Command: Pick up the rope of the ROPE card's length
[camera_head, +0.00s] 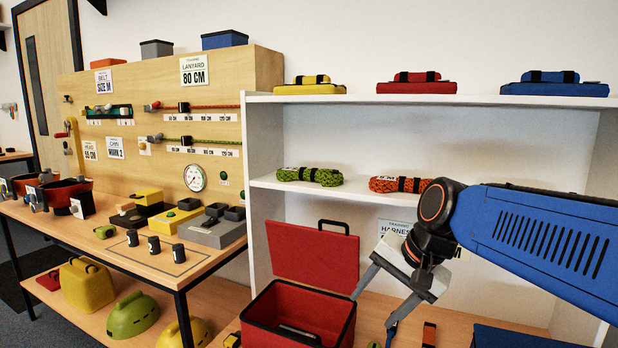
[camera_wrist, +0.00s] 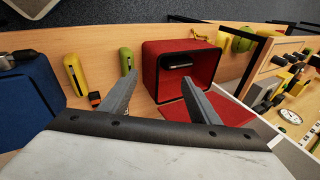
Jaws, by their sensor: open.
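A green rope bundle (camera_head: 310,176) with black bands lies on the middle shelf of the white shelving in the head view. An orange rope bundle (camera_head: 398,184) lies to its right, its right end close to my arm in the picture. No card that I can read as ROPE shows; a card reading HARNESS (camera_head: 397,228) is partly hidden by my gripper. My gripper (camera_head: 373,309) is open and empty, pointing down in front of the shelving, below the rope bundles. In the wrist view my gripper (camera_wrist: 160,78) has its fingers spread, with no rope between or near them.
An open red box (camera_head: 300,315) stands below my gripper's left side; it also shows in the wrist view (camera_wrist: 151,70). The white shelf board (camera_head: 340,190) bears the ropes. Yellow, red and blue bundles lie on the top shelf (camera_head: 430,99). A wooden pegboard bench (camera_head: 170,255) stands left.

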